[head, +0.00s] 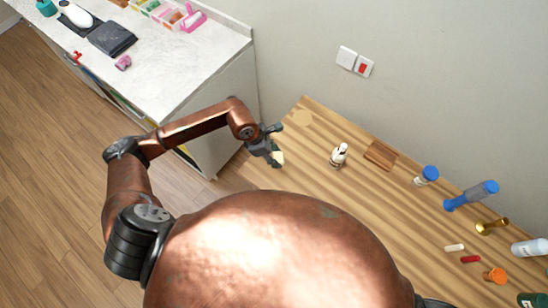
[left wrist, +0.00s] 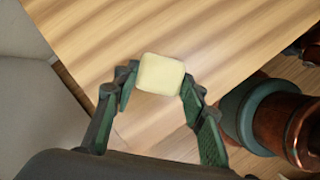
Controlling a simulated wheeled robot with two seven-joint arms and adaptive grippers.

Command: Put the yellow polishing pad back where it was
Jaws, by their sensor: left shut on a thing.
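The yellow polishing pad (left wrist: 161,73) is a pale yellow block with rounded edges. In the left wrist view my left gripper (left wrist: 158,82) is shut on it, with one finger on each side. In the head view the pad (head: 278,157) shows as a small pale patch at the tips of my left gripper (head: 274,156), over the left end of the wooden table (head: 318,210). I cannot tell from these views how high it is above the wood. My right gripper is not in view.
A white counter (head: 170,60) with trays stands at left.

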